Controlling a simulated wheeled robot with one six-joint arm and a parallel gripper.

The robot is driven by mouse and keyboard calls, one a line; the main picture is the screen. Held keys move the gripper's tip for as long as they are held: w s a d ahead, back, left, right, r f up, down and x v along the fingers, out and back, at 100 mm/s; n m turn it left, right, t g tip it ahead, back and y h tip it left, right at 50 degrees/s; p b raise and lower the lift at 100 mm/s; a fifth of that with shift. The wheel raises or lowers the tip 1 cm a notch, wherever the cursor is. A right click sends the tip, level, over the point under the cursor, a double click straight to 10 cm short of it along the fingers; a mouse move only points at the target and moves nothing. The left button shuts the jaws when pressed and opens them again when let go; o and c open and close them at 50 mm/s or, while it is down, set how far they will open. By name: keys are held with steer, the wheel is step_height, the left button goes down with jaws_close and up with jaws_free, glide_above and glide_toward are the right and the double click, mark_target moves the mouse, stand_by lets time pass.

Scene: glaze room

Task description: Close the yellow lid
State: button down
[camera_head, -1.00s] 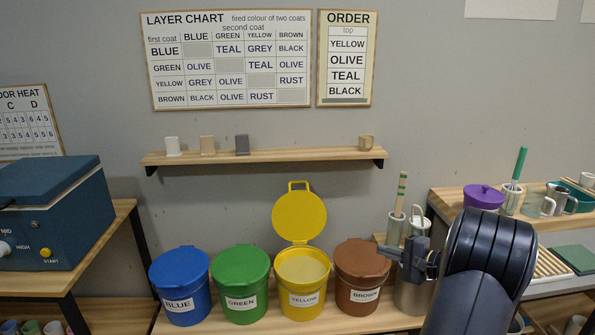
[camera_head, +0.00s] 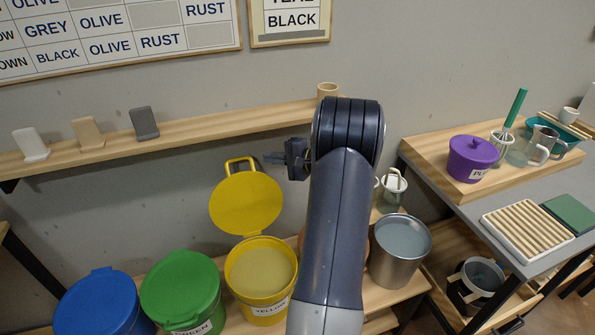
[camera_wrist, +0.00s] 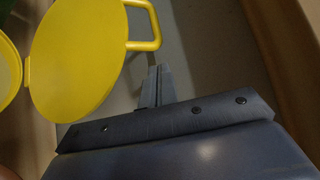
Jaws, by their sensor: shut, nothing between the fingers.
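The yellow lid (camera_head: 246,207) stands open, tilted up behind the yellow bucket (camera_head: 240,306), with its loop handle (camera_head: 240,162) at the top. The bucket's pale yellow contents show. My gripper (camera_head: 268,158) is shut and empty, pointing left, just right of the handle in the head view. In the wrist view the lid (camera_wrist: 75,55) fills the left, its handle (camera_wrist: 150,28) points right, and my shut fingertips (camera_wrist: 155,72) are close below the handle, apparently apart from it. A piece of the yellow bucket (camera_wrist: 10,75) shows at the left edge.
Blue (camera_head: 100,302) and green (camera_head: 180,285) lidded buckets stand to the left; the brown one is mostly hidden behind my arm. A metal pot (camera_head: 400,255) stands right. A wall shelf (camera_head: 190,137) runs above the lid. A side table holds a purple tub (camera_head: 472,160).

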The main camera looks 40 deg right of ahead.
steer(key=x, duration=0.5)
steer(key=shift+w+p, duration=0.15)
steer(key=shift+p, duration=0.15)
